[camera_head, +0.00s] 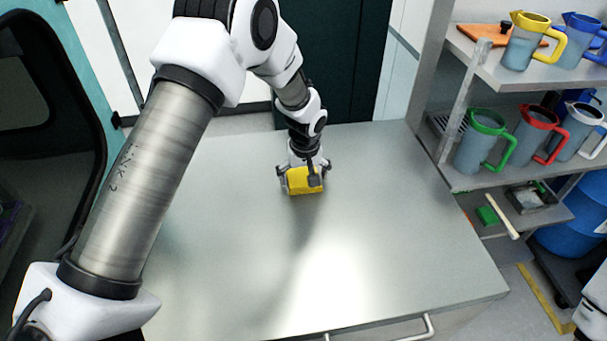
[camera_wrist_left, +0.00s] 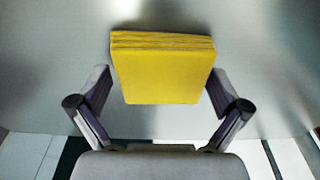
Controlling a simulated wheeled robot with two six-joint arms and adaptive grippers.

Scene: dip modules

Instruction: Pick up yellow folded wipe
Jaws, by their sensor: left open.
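The yellow folded wipe (camera_head: 304,182) lies on the grey metal table near its back edge. In the left wrist view the wipe (camera_wrist_left: 162,70) shows as a layered yellow block in the upper middle. My left gripper (camera_head: 305,179) is at the wipe in the head view, with its fingers to either side of it. In the left wrist view its two fingers (camera_wrist_left: 160,98) are spread apart, one near each side of the wipe, with small gaps. It is open and holds nothing. My right gripper is not in view.
The metal table top (camera_head: 230,250) is otherwise clear. A shelf rack (camera_head: 480,178) on the right holds several jugs with coloured rims, such as a green one (camera_head: 483,140). A drawer handle (camera_head: 415,331) shows at the front edge.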

